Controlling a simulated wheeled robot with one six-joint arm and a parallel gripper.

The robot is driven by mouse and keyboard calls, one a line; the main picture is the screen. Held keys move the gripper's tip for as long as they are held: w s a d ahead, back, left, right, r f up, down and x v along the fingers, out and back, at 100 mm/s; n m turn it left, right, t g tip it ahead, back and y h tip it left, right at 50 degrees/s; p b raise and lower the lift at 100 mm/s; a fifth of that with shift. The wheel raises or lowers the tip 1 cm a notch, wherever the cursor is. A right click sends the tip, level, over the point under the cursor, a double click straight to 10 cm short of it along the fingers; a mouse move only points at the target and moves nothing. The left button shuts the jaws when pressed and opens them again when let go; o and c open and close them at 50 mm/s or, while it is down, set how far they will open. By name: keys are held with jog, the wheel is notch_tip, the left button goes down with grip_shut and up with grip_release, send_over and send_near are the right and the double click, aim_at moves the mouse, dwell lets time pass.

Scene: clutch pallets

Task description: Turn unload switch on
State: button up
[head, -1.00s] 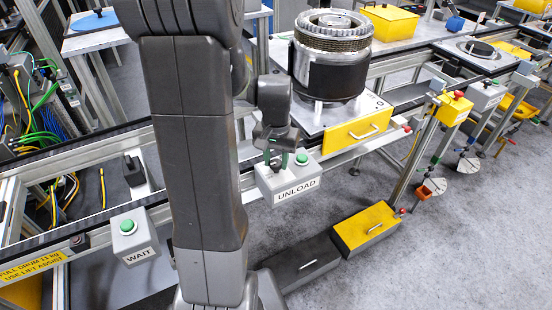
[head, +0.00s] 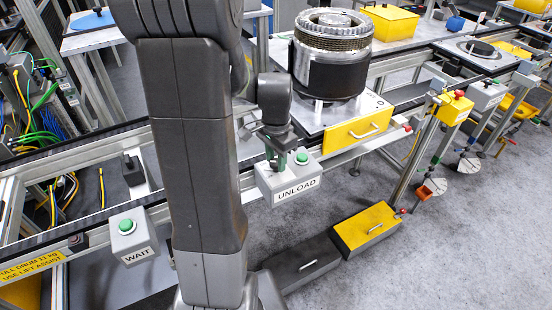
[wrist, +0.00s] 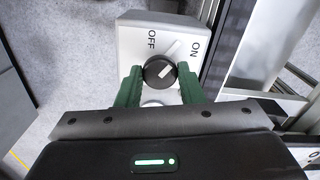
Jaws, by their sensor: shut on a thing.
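In the wrist view the box face (wrist: 135,42) shows OFF and ON labels and a round black knob (wrist: 152,79) with a white pointer mark. The mark slants up and right, towards the ON side. My gripper (head: 278,163) is over the left part of the box in the head view. Its green fingers (wrist: 160,82) are shut on the knob, one on each side. Part of the box is hidden behind the gripper.
A grey WAIT box (head: 133,240) with a green button hangs to the left. A dark drum (head: 328,72) stands on the bench behind, above a yellow drawer front (head: 357,130). Yellow and dark bins (head: 366,226) lie on the floor below. Open floor lies at right.

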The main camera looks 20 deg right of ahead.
aim_at(276, 162)
jog(key=m, duration=0.5)
dwell(0.6)
jog(key=o, duration=1)
notch_tip(276, 162, up, 14)
jog(key=shift+b, duration=0.3)
jog(key=shift+f, duration=0.1)
